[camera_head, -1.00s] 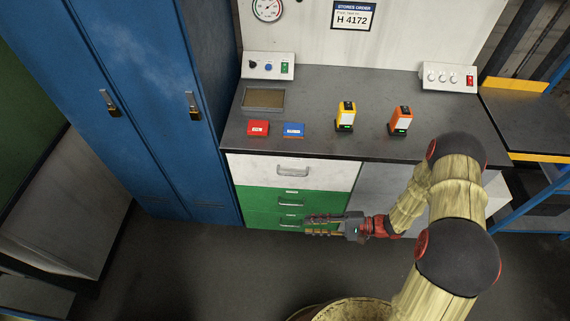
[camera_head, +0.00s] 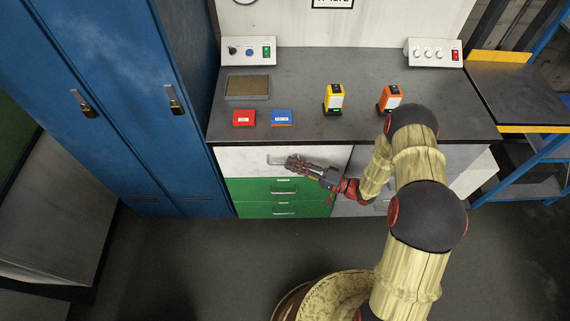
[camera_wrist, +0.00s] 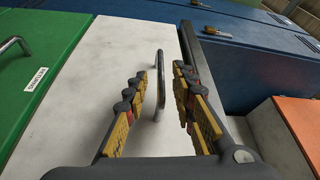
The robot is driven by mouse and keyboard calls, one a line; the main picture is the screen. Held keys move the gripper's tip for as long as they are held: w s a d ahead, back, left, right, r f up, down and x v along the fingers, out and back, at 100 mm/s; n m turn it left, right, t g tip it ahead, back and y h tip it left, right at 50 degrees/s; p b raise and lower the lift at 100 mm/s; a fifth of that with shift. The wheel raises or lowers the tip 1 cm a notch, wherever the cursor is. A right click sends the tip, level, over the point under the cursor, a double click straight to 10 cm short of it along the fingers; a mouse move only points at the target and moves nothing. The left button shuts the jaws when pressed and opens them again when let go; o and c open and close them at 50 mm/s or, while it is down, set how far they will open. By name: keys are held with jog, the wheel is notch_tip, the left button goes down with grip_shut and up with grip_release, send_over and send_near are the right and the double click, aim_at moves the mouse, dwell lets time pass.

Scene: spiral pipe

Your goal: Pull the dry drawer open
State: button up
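A white top drawer (camera_head: 235,162) sits under the worktop, above green drawers (camera_head: 250,190). None shows a readable "dry" label, so I cannot tell which is the dry drawer. My gripper (camera_head: 290,162) is in front of the white drawer at its bar handle (camera_head: 274,160). In the wrist view, my gripper (camera_wrist: 160,76) is open, with fingers on either side of the handle (camera_wrist: 159,82). A gap shows on both sides of the bar. The white drawer front (camera_wrist: 95,75) fills the middle there, with a green drawer (camera_wrist: 40,60) to the left. All drawers look shut.
The dark worktop (camera_head: 300,75) holds a red box (camera_head: 244,118), a blue box (camera_head: 282,117), a tray (camera_head: 247,87) and two handheld devices. A blue locker (camera_head: 110,100) stands close on the left. The floor (camera_head: 190,260) in front is clear.

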jog(key=shift+x, duration=1.7)
jog(key=shift+c, duration=0.5)
grip_shut()
